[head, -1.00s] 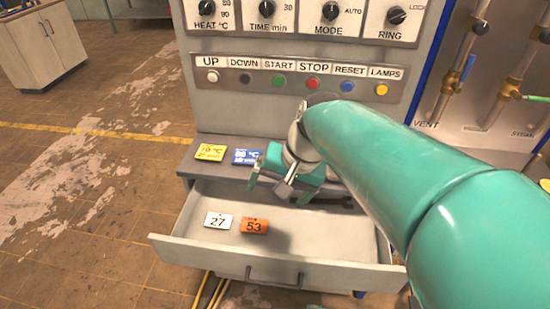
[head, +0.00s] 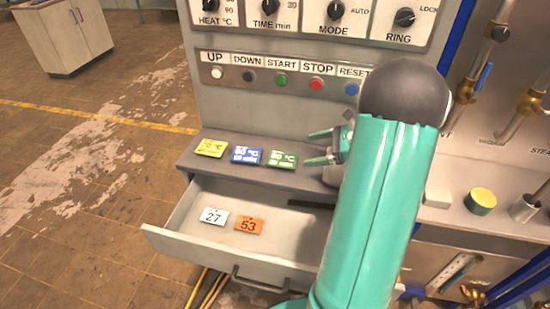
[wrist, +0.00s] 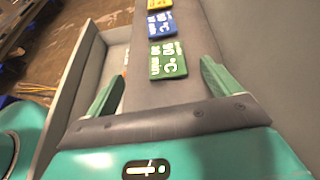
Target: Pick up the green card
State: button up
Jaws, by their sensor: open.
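The green card (head: 283,160) lies flat on the grey ledge (head: 205,168) of the cabinet, right of the blue card (head: 246,156) and the yellow card (head: 211,148). My gripper (head: 313,148) is open and empty, just right of the green card, with its fingers pointing left towards it. In the wrist view the green card (wrist: 168,60) lies ahead, between the lines of my two spread fingers (wrist: 160,88) and a little beyond their tips. The blue card (wrist: 160,23) and part of the yellow card (wrist: 158,4) show farther off in the same row.
An open drawer (head: 200,238) juts out below the ledge, holding a white 27 tag (head: 214,216) and an orange 53 tag (head: 248,226). The button panel (head: 262,78) rises behind the cards. A yellow-topped round item (head: 482,198) stands at right.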

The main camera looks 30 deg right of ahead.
jog(key=shift+d+f+m, duration=0.3)
jog(key=shift+d+f, duration=0.05)
jog(key=shift+d, duration=0.15)
jog(key=shift+w+f+t, duration=0.15)
jog(key=shift+w+t, duration=0.05)
jog(key=shift+t, duration=0.1)
send_near(273, 157)
jog(key=x, duration=0.2)
jog(key=shift+w+a, duration=0.15)
jog(key=shift+w, duration=0.2)
jog(key=shift+x, duration=3.1)
jog(key=shift+s+f, duration=0.1)
jog(key=shift+s, duration=0.05)
jog(key=c, duration=1.1)
